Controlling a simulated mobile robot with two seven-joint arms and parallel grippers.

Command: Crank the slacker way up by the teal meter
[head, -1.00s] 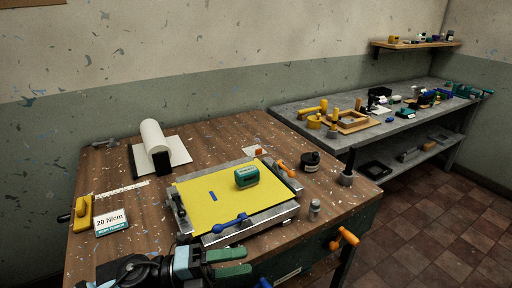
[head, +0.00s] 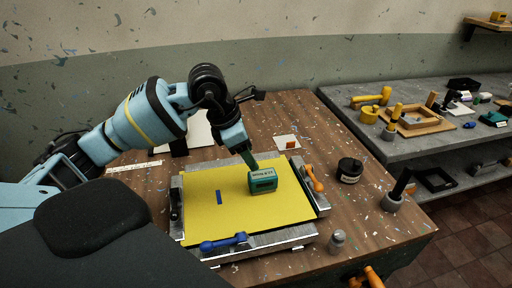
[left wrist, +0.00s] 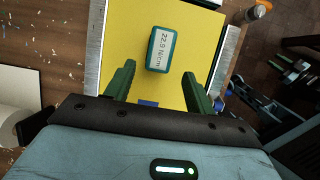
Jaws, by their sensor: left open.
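The teal meter (head: 262,181) sits on the yellow screen mesh (head: 215,222), right of its middle. In the left wrist view the meter (left wrist: 163,49) reads 22.9 N/cm. The screen lies in a grey metal frame (head: 285,238). A blue handle (head: 223,243) is on its front side, an orange handle (head: 314,178) on the right and a black one (head: 175,204) on the left. My left gripper (head: 249,160) points down just behind the meter. In the left wrist view its green fingers (left wrist: 160,72) are open, with the meter just beyond the gap. My right gripper is out of view.
A black jar (head: 350,170), a small grey canister (head: 337,241) and a black-handled tool in a cup (head: 396,192) stand right of the screen. An orange handle (head: 372,278) is at the bench's front. A grey side bench (head: 430,145) holds tools.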

